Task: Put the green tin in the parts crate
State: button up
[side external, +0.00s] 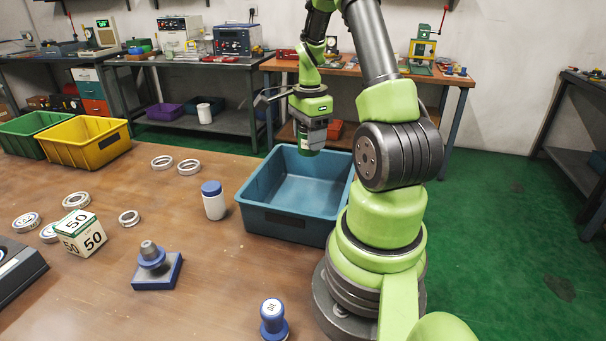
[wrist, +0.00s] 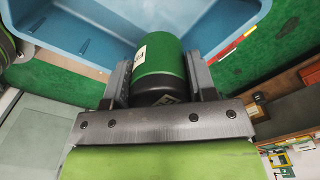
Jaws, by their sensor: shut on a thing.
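The green tin (wrist: 161,62) is a green cylinder with a dark end and a pale label. In the wrist view it lies between the two fingers of my gripper (wrist: 160,80), which is shut on it. In the side view my gripper (side external: 312,125) is above the far part of the blue parts crate (side external: 286,222), with the tin (side external: 311,140) held below it. The crate stands on the table close to my base and looks empty, though part of its floor is hidden. The crate (wrist: 60,38) also shows behind the tin in the wrist view.
A white bottle with a blue cap (side external: 214,202) stands just left of the crate. A blue stamp-like block (side external: 157,268), a number box (side external: 80,235), several bearing rings (side external: 129,217) and a blue knobbed piece (side external: 273,318) are on the table. Yellow (side external: 88,143) and green bins (side external: 30,133) sit far left.

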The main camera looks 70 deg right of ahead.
notch_tip(320, 180, down, 11)
jog(key=shift+f, duration=0.15)
dwell(0.4)
jog(key=shift+f, duration=0.15)
jog(key=o, duration=1)
